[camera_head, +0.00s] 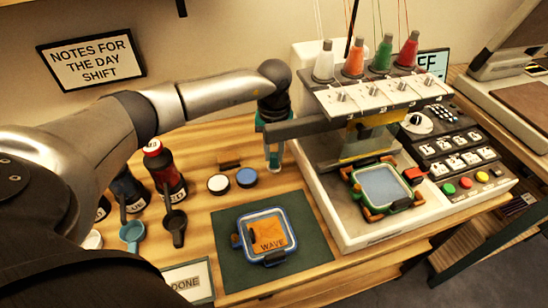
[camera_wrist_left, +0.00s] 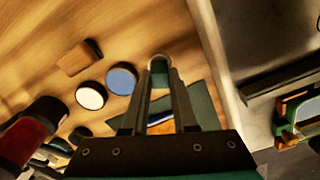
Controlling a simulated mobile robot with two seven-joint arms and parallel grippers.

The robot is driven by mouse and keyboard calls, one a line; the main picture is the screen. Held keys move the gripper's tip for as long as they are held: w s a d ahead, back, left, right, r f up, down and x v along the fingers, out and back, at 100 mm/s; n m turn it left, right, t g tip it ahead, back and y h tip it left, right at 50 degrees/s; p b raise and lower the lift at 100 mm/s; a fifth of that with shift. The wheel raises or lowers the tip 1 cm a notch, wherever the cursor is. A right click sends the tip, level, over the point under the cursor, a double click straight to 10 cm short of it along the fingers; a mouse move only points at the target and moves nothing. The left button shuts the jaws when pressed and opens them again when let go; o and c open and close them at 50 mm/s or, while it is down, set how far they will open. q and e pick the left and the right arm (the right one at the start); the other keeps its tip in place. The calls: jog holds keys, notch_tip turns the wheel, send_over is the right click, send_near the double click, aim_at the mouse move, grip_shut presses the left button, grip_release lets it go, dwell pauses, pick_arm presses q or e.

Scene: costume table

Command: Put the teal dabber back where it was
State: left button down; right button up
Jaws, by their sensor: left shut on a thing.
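The teal dabber (camera_head: 273,158) is between the fingers of my left gripper (camera_head: 274,164), held above the wooden table just left of the embroidery machine. In the left wrist view the dabber (camera_wrist_left: 160,66) shows as a pale, round-ended piece with teal below it, gripped at the fingertips (camera_wrist_left: 160,78). The fingers hide part of it. The gripper is shut on it. A white round pad (camera_head: 218,184) and a blue round pad (camera_head: 247,178) lie on the table to the left of the gripper. My right gripper is in neither view.
The embroidery machine (camera_head: 345,228) stands close on the right, with coloured spools above. A green mat (camera_head: 230,272) bears a blue hoop (camera_head: 250,250) marked WAVE.

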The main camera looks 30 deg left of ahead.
aim_at(274, 155)
pick_arm(q)
jog(key=shift+f, duration=0.9)
jog(key=shift+f, duration=0.25)
jog(key=c, duration=0.7)
grip_release()
jog(key=shift+r, duration=0.1)
notch_tip(274, 155, up, 12)
jog(key=p, duration=0.1)
jog(key=shift+r+p, duration=0.2)
jog(key=shift+p, duration=0.15)
